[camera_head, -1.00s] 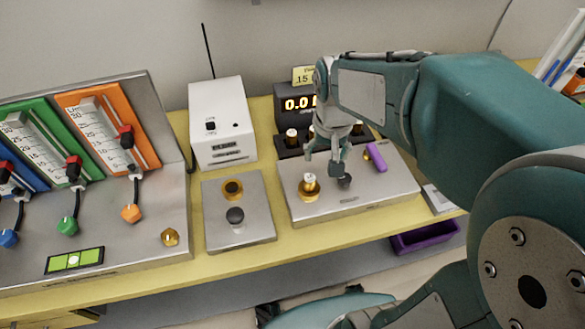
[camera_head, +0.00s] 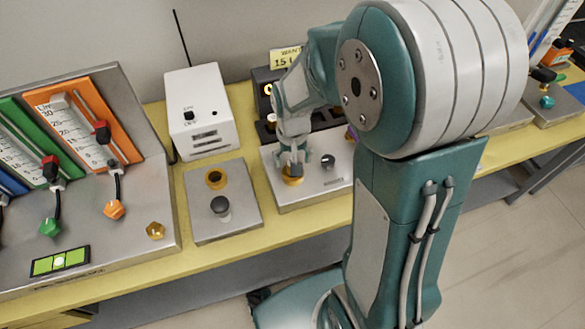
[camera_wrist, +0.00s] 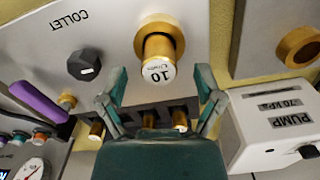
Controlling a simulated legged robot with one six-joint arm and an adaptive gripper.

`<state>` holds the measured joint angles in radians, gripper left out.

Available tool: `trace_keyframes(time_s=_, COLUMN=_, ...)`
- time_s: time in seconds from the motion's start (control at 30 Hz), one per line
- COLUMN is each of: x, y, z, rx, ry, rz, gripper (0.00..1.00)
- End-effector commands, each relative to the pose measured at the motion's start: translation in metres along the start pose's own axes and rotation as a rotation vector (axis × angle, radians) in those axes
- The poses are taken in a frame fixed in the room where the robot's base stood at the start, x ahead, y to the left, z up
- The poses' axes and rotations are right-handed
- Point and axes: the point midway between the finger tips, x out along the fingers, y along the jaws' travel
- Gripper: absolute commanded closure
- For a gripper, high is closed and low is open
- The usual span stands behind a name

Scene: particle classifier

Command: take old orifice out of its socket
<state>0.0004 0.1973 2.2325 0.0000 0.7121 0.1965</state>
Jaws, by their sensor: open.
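The old orifice (camera_wrist: 158,70) is a brass cylinder with a white end marked "10". It sits in a brass ring socket (camera_wrist: 155,27) on the grey metal collet plate (camera_wrist: 115,18). My gripper (camera_wrist: 162,82) is open, with one finger on each side of the orifice's near end in the wrist view. I cannot tell whether either finger touches it. In the head view my gripper (camera_head: 292,160) is right over the socket (camera_head: 292,179) and hides most of the orifice.
A black collet knob (camera_wrist: 85,64) stands beside the socket, with a purple-handled thing (camera_wrist: 38,103) further left. Several brass orifices (camera_wrist: 150,119) stand in a dark rack behind. The white pump box (camera_head: 201,112) and a plate with a brass ring (camera_head: 215,179) are to the left.

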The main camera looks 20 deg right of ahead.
Motion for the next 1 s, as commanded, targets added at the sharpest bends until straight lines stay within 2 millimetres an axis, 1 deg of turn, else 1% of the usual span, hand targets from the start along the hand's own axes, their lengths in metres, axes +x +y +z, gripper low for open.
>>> trace_keyframes(time_s=0.03, x=0.009, y=0.000, z=0.001, rx=0.000, ry=-0.004, rz=0.001, gripper=0.15)
trace_keyframes(time_s=0.13, x=0.019, y=0.000, z=0.001, rx=0.000, ry=-0.003, rz=0.001, gripper=0.15)
trace_keyframes(time_s=0.23, x=0.024, y=0.000, z=0.000, rx=0.000, ry=-0.001, rz=0.000, gripper=0.15)
trace_keyframes(time_s=0.4, x=0.024, y=0.000, z=0.000, rx=0.000, ry=0.000, rz=0.000, gripper=0.15)
trace_keyframes(time_s=0.43, x=0.023, y=0.000, z=0.000, rx=0.000, ry=0.000, rz=0.000, gripper=0.20)
trace_keyframes(time_s=0.47, x=0.023, y=0.000, z=0.000, rx=0.000, ry=0.000, rz=0.000, gripper=0.33)
trace_keyframes(time_s=0.5, x=0.023, y=0.000, z=0.000, rx=0.000, ry=0.000, rz=0.000, gripper=0.51)
trace_keyframes(time_s=0.57, x=0.023, y=0.000, z=0.000, rx=0.000, ry=0.000, rz=0.000, gripper=0.78)
trace_keyframes(time_s=0.6, x=0.023, y=0.000, z=0.000, rx=0.000, ry=0.000, rz=0.000, gripper=0.95)
trace_keyframes(time_s=0.63, x=0.023, y=0.000, z=0.000, rx=0.000, ry=0.000, rz=0.000, gripper=1.00)
trace_keyframes(time_s=1.0, x=0.022, y=0.000, z=0.000, rx=0.000, ry=0.000, rz=0.000, gripper=1.00)
